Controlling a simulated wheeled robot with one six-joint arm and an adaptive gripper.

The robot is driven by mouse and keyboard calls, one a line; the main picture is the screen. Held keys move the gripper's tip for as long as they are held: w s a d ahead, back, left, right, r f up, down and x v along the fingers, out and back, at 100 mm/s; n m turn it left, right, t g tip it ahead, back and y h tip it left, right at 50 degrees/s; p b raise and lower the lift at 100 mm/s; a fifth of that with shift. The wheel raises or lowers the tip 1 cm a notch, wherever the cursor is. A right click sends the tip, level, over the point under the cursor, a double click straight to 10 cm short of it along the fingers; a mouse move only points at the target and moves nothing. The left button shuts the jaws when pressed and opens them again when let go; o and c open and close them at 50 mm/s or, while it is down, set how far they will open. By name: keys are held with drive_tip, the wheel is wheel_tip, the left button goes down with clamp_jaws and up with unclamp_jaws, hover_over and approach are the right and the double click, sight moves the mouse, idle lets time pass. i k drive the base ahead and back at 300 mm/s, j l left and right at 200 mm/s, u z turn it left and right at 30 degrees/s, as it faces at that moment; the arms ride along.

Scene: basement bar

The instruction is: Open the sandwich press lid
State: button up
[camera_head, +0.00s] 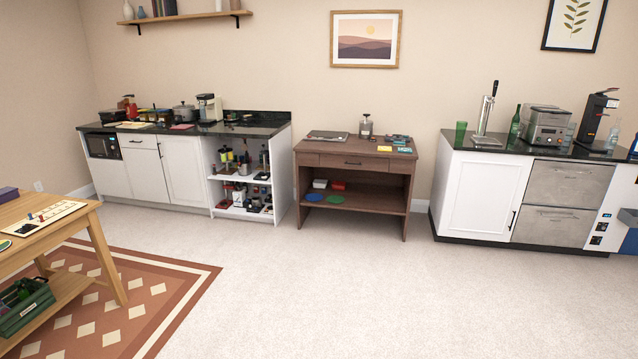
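A boxy silver appliance with a control panel on its front (545,128), which looks like the sandwich press, stands on the dark counter (482,150) at the right. Its upper part sits down on the body, so the lid appears closed. It is far off and small, so I cannot make out the handle clearly. My gripper is not in view.
A beer tap (487,115), a green bottle (515,127) and a black coffee machine (597,120) stand near the appliance. A brown desk (356,160) stands mid-wall. A wooden table (60,235) is at the left. The pale floor (380,290) ahead is clear.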

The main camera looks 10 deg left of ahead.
sight(110, 112)
drive_tip(key=i+u, duration=0.15)
drive_tip(key=i, duration=0.75)
drive_tip(key=i+l+u, duration=0.15)
drive_tip(key=i, duration=0.7)
drive_tip(key=i+j+u, duration=0.2)
drive_tip(key=i+u, duration=0.2)
drive_tip(key=i, duration=0.25)
drive_tip(key=i+u, duration=0.35)
drive_tip(key=i, duration=0.3)
drive_tip(key=i+l+u, duration=0.2)
drive_tip(key=i+u, duration=0.2)
drive_tip(key=i, duration=0.3)
drive_tip(key=i+j, duration=0.1)
drive_tip(key=i, duration=2.35)
drive_tip(key=i+u, duration=0.1)
drive_tip(key=i, duration=0.55)
drive_tip(key=i+l, duration=0.2)
drive_tip(key=i, duration=0.45)
drive_tip(key=i+l+u, duration=0.15)
drive_tip(key=i, duration=0.5)
drive_tip(key=i+j+u, duration=0.15)
drive_tip(key=i, duration=0.35)
drive_tip(key=i+j+u, duration=0.2)
drive_tip(key=i, duration=0.35)
drive_tip(key=k+l, duration=0.05)
